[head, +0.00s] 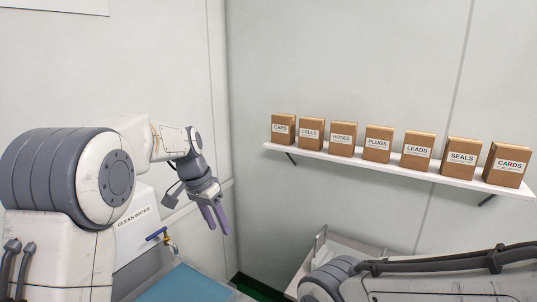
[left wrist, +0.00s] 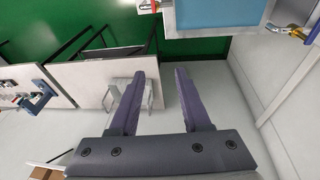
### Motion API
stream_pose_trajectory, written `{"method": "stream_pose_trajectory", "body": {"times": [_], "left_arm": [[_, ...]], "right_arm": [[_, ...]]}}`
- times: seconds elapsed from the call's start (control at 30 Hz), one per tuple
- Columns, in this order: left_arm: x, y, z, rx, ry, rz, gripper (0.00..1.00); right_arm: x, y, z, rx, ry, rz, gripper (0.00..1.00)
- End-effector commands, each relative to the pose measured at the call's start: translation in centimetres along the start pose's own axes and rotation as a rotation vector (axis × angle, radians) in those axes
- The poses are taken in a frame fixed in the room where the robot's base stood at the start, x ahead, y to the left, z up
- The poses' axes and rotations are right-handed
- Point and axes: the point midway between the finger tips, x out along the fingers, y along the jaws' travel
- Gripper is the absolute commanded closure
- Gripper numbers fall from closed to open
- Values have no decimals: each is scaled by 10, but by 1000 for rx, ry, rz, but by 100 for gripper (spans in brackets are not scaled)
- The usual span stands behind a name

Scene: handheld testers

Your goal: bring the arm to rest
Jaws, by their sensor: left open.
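My left gripper (head: 215,218) hangs in the air near the middle left of the head view, fingers pointing down. Its two purple fingers are apart, with nothing between them. In the left wrist view the left gripper (left wrist: 160,88) also shows open and empty, above the floor. My right arm crosses the lower right corner of the head view, but its gripper is out of sight.
A white shelf (head: 395,172) with several labelled cardboard boxes runs along the right wall. A white tank labelled clean water (head: 133,222) and a brass tap (head: 170,246) stand by a blue surface (head: 185,284) below my left arm. A green floor area (left wrist: 35,28) shows in the left wrist view.

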Motion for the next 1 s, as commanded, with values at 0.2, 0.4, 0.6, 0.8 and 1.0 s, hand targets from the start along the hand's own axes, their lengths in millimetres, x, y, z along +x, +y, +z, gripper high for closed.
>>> {"method": "stream_pose_trajectory", "body": {"times": [0.2,0.4,0.6,0.8,1.0], "left_arm": [[4,149,71,33,-85,8,52],[16,225,172,60,-144,-9,52],[26,247,241,76,-173,-25,52],[30,248,258,75,-181,-30,52],[30,248,258,74,-182,-30,52]], "right_arm": [[0,0,0,0,0,0,50],[0,0,0,0,0,0,50],[0,0,0,0,0,0,50],[0,0,0,0,0,0,50],[0,0,0,0,0,0,50]]}}
